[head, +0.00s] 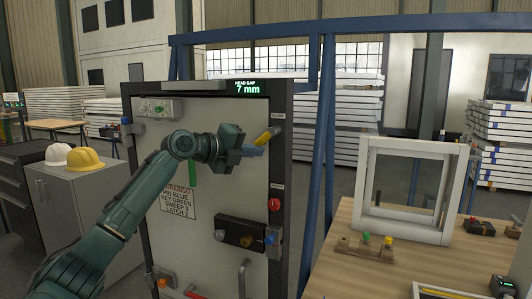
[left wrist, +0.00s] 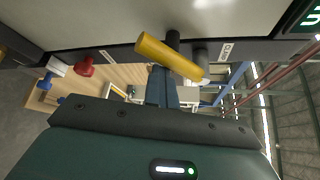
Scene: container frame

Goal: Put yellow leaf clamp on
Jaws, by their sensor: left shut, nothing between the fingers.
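The yellow leaf clamp (head: 266,136) is a yellow lever on the upper right edge of the grey door panel (head: 228,118), beside a small label. In the left wrist view the yellow lever (left wrist: 168,57) lies at a slant on a dark pivot. My left gripper (head: 258,150) is at the lever's lower end in the head view. Its fingers (left wrist: 162,88) are shut and empty, close by the yellow lever; I cannot tell whether they touch it. My right gripper is out of view.
A display (head: 247,88) above the panel reads head gap 7 mm. A red knob (head: 274,204) and a black latch block (head: 241,234) sit lower on the panel. A blue post (head: 318,160) stands right of it. A wooden bench (head: 340,272) holds a white frame (head: 447,190).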

